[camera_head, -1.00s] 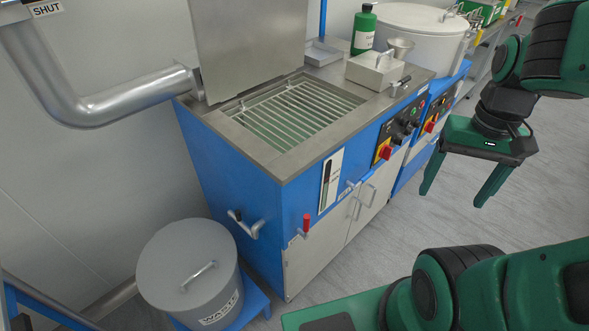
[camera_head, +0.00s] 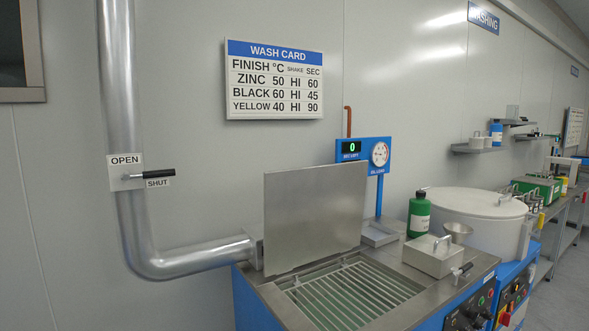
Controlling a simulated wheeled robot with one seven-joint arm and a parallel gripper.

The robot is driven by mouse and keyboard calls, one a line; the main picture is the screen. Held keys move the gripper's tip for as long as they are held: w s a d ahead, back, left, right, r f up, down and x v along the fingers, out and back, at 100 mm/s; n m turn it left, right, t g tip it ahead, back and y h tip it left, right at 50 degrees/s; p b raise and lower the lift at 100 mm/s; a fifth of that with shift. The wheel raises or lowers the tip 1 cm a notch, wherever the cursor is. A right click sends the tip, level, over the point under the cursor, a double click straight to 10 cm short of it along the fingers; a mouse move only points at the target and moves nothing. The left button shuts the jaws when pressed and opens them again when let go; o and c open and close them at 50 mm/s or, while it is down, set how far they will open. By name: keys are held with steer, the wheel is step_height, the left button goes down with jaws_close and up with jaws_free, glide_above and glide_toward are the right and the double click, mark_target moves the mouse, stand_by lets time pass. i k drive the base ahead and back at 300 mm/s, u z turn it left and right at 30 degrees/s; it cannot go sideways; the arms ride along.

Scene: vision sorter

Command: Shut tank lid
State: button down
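The tank lid (camera_head: 315,215) is a flat grey metal plate. It stands upright, open, at the back edge of the wash tank (camera_head: 272,293). The tank's opening shows a slatted grid (camera_head: 352,297) with green between the bars. The front of the tank is cut off by the bottom of the picture. My gripper is out of the picture now.
A silver duct (camera_head: 190,260) with a lever (camera_head: 150,174) between OPEN and SHUT labels joins the tank's left side. A wash card (camera_head: 275,80) hangs behind.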

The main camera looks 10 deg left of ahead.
mark_target(311, 215)
steer(key=z, duration=0.6)
steer(key=k, duration=0.75)
steer(key=z, duration=0.8)
steer(key=k, duration=0.35)
steer(key=u, duration=0.15)
steer(key=i, duration=0.85)
steer(key=u, duration=1.45)
steer(key=i, duration=1.15)
steer(key=u, duration=0.7)
